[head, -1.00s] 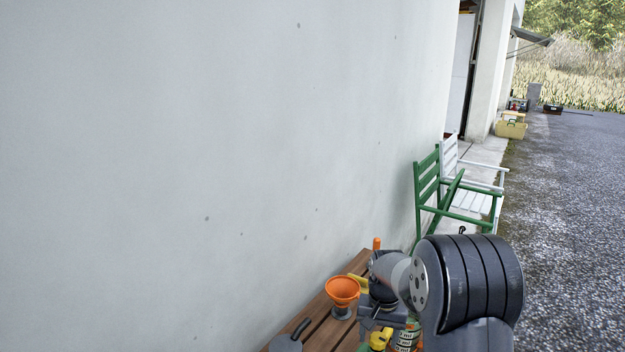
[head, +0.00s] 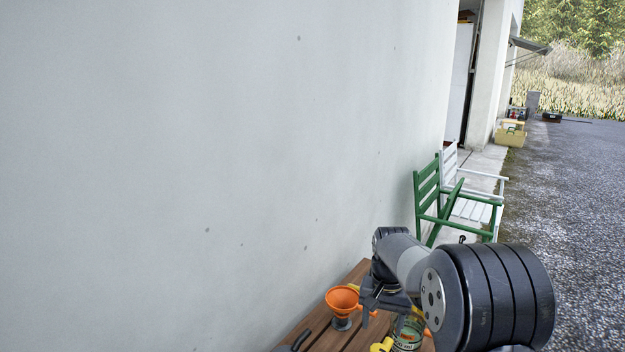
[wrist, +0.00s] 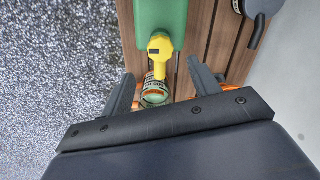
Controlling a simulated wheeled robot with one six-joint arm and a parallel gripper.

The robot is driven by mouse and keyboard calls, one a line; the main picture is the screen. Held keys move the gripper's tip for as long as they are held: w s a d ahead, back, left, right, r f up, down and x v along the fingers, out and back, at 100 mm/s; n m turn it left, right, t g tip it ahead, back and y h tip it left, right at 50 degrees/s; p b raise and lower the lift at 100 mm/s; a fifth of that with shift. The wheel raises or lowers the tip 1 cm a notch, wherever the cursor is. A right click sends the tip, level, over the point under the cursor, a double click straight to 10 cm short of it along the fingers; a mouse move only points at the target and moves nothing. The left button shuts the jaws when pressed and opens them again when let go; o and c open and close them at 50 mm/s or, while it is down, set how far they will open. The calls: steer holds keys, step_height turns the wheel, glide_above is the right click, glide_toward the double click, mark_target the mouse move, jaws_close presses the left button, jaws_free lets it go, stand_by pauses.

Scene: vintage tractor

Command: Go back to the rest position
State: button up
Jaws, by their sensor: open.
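My gripper (head: 383,297) is over the wooden table in the head view, its jaws pointing down near the orange funnel. In the wrist view my gripper (wrist: 158,100) has its two fingers spread apart. A can with a printed label (wrist: 155,92) shows between and below the fingers, apart from them as far as I can tell. The same can (head: 408,334) shows below my arm in the head view. The orange funnel (head: 342,300) stands on the table to the left of my gripper.
The slatted wooden table (head: 318,331) runs along the white wall (head: 200,150). A green container (wrist: 162,22) and a yellow tool (wrist: 160,46) lie ahead of the fingers. A green chair (head: 428,196) and a white chair (head: 475,208) stand behind. Open gravel (head: 565,200) lies to the right.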

mark_target(379, 348)
step_height(379, 348, down, 9)
steer(key=shift+r, duration=0.1)
steer(key=shift+r+n+b, duration=0.2)
steer(key=shift+n+b, duration=0.3)
steer(key=shift+n, duration=0.4)
steer(key=n+b, duration=0.1)
steer(key=n, duration=0.2)
steer(key=shift+n, duration=0.4)
steer(key=n+b, duration=0.1)
steer(key=n, duration=0.2)
steer(key=shift+n+b, duration=0.35)
steer(key=shift+n, duration=0.05)
steer(key=n+b, duration=0.2)
steer(key=n, duration=0.2)
steer(key=shift+f+n+b, duration=0.1)
steer(key=shift+n+b, duration=0.2)
steer(key=shift+b, duration=0.05)
steer(key=n+b, duration=0.3)
steer(key=n, duration=0.1)
steer(key=shift+r+p, duration=0.35)
steer(key=shift+r, duration=1.1)
